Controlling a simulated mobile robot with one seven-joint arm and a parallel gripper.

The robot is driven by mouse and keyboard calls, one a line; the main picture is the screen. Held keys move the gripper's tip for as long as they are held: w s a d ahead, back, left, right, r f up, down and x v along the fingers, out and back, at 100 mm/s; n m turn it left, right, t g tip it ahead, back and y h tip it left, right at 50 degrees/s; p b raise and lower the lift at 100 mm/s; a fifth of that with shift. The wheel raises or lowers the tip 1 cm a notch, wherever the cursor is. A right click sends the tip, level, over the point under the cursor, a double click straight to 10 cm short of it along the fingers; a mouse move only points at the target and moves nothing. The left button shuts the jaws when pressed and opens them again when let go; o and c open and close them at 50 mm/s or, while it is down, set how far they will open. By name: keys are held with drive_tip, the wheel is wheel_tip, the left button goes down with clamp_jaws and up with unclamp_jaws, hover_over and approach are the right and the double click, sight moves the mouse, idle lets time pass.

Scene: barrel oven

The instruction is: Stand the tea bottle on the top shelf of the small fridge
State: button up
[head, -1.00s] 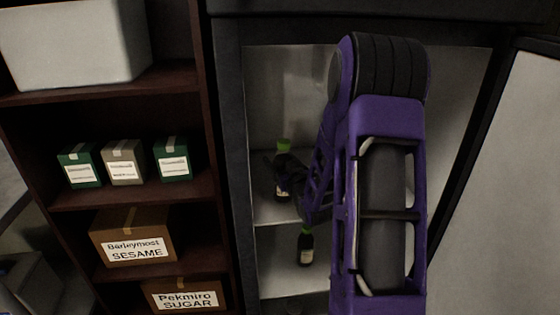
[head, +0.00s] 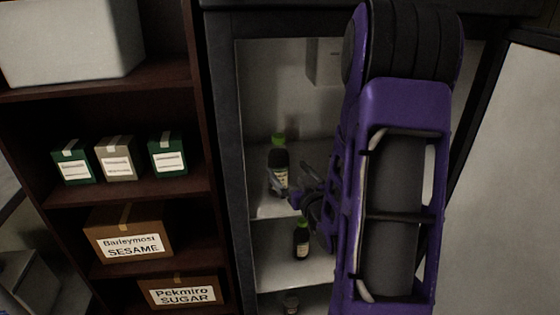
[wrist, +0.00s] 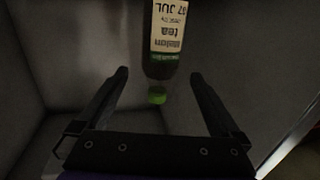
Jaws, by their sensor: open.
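The tea bottle (head: 279,157), dark with a green cap and pale label, stands upright on the top shelf (head: 265,208) of the small fridge (head: 240,130), near its left side. In the wrist view the tea bottle (wrist: 163,62) appears upside down, its label reading "tea", with the green cap toward the palm. My gripper (head: 283,192) is open just in front of the bottle's lower part in the head view. In the wrist view the fingers of my gripper (wrist: 158,76) are spread either side of the cap, with visible gaps.
The fridge door (head: 510,190) hangs open at right. A dark shelf unit with boxes, including a sesame box (head: 128,235), stands left. My arm hides the fridge's right side.

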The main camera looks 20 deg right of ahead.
drive_tip(key=shift+s+a+p, duration=0.1)
drive_tip(key=shift+s+p, duration=0.9)
drive_tip(key=shift+p, duration=0.45)
drive_tip(key=shift+w+r, duration=0.1)
drive_tip(key=shift+w, duration=0.05)
